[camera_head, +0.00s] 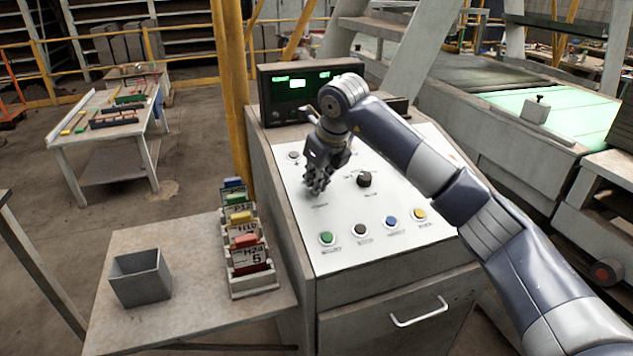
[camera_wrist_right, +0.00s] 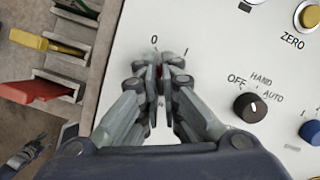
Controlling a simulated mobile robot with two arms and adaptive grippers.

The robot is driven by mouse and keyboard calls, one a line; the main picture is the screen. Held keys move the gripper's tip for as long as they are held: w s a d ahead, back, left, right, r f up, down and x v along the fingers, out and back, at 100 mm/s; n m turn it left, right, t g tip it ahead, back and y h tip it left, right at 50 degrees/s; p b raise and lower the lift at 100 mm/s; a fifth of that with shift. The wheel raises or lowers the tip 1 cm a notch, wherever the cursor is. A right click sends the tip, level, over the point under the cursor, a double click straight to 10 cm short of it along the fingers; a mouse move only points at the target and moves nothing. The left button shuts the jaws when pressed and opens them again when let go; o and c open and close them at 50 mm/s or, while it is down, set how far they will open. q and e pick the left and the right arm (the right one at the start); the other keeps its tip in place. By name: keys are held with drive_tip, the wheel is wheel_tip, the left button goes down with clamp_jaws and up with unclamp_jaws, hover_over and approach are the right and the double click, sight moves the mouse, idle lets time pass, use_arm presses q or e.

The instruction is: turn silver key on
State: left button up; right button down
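My right gripper (camera_head: 315,186) points down at the upper left part of the white control panel (camera_head: 343,245). In the right wrist view its fingertips (camera_wrist_right: 159,78) are close together, just below the marks 0 and I on the panel.
A black selector knob (camera_head: 365,179) marked OFF, HAND, AUTO sits right of the gripper. Several coloured buttons line the panel's front, including a green one (camera_head: 327,239). Card racks (camera_head: 252,280) and a grey bin (camera_head: 141,278) stand on the side table at left.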

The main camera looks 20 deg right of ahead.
drive_tip(key=m+h+b, duration=0.1)
drive_tip(key=m+b, duration=0.2)
drive_tip(key=m, duration=0.2)
drive_tip(key=shift+f, duration=0.1)
drive_tip(key=m+b, duration=0.1)
drive_tip(key=m, duration=0.2)
drive_tip(key=shift+m+b, duration=0.3)
drive_tip(key=shift+b, duration=0.1)
drive_tip(key=shift+m+h+b, duration=0.3)
drive_tip(key=shift+m+b, duration=0.15)
drive_tip(key=shift+m, duration=0.75)
drive_tip(key=shift+r, duration=0.2)
drive_tip(key=c, duration=1.8)
unclamp_jaws()
drive_tip(key=v, duration=1.2)
